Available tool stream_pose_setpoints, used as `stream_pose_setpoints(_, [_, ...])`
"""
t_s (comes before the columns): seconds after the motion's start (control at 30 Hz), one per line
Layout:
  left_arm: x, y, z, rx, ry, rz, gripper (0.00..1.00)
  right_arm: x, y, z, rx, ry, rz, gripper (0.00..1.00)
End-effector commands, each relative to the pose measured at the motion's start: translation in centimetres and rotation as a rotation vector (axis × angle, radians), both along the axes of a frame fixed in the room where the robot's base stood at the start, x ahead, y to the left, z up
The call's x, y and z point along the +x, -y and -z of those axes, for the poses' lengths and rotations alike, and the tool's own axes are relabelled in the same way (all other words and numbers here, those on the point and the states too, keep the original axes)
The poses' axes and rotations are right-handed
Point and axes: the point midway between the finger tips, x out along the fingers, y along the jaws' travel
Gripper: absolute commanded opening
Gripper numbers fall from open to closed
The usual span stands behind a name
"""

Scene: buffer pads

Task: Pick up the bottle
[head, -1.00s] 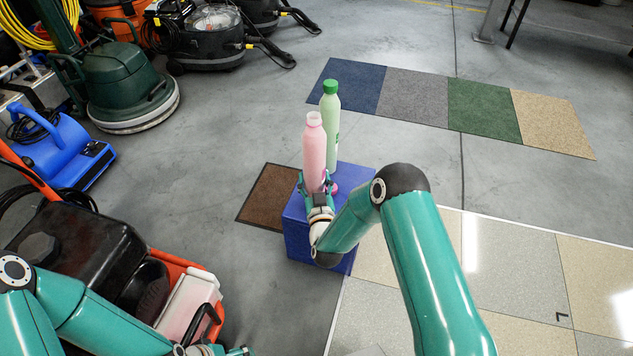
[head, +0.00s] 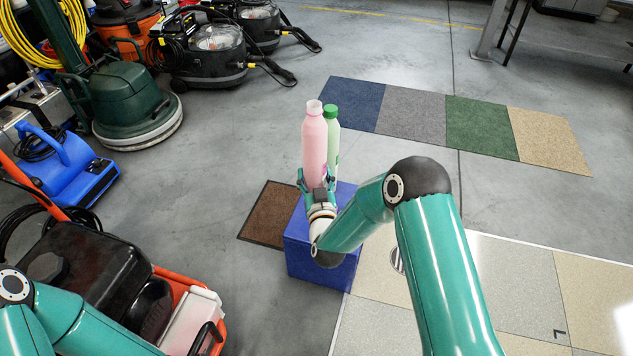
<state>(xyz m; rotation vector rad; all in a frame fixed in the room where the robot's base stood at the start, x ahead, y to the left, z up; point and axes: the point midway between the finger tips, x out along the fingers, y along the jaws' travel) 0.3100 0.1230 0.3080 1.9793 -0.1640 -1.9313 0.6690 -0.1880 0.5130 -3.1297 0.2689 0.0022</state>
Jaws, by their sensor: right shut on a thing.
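A pink bottle (head: 314,146) with a pale cap stands upright in the jaws of my right gripper (head: 317,187), which is shut around its lower part. It shows above the blue box (head: 320,262); whether its base clears the box top is hidden by the gripper. A green bottle (head: 332,135) with a green cap stands just behind it and to the right, partly hidden by the pink bottle. Of my left arm (head: 70,320) only links show at the lower left; its gripper is out of view.
A brown mat (head: 268,213) lies left of the box. Blue, grey, green and tan carpet squares (head: 412,112) lie behind. A blue blower (head: 67,165), a green floor machine (head: 125,100) and an orange-black machine (head: 85,255) crowd the left. Grey floor at centre right is clear.

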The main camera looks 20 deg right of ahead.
Motion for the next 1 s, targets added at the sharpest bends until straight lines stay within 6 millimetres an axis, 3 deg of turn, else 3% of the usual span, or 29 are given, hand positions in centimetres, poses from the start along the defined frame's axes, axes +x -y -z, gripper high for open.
stream_pose_setpoints(0.03, [0.0,0.0,-0.4,0.0,0.0,0.0,0.88,0.1,0.0,-1.2,-0.001,0.009,0.0,0.18])
stream_pose_setpoints(0.4, [0.0,0.0,-1.4,0.0,0.0,0.0,0.88,0.1,0.0,-4.6,-0.002,0.01,0.001,0.18])
stream_pose_setpoints(1.0, [0.0,0.0,-2.2,0.0,0.0,0.0,0.88,0.1,0.1,-7.6,-0.001,0.009,0.001,0.18])
